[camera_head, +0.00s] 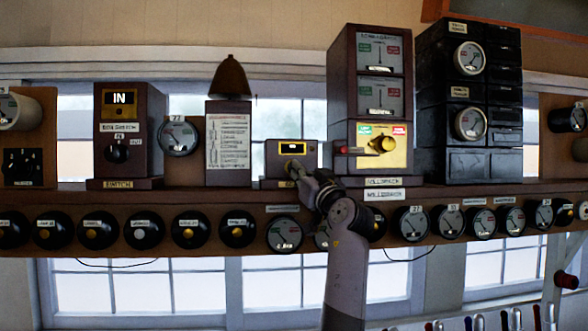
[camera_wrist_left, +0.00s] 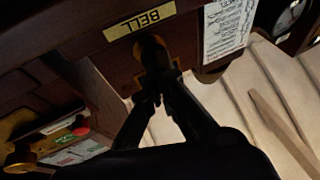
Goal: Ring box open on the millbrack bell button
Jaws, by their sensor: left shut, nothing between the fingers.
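The bell box (camera_head: 277,150) is a small dark brown case on the shelf, with a yellow-framed window on its front. In the left wrist view its BELL plate (camera_wrist_left: 139,20) shows upside down, with the round brass bell button (camera_wrist_left: 153,46) just below. My left gripper (camera_head: 296,172) is shut and empty, in front of the box. In the left wrist view its fingertips (camera_wrist_left: 151,78) point at the button and cover part of it. I cannot tell whether they touch it. My right gripper is not in view.
A tall block instrument (camera_head: 341,95) with a brass commutator (camera_head: 383,145) stands to the right. A paper-faced case (camera_head: 228,150) topped by a brown bell (camera_head: 229,77) stands to the left. Below the shelf (camera_head: 130,196) runs a row of round plungers and dials.

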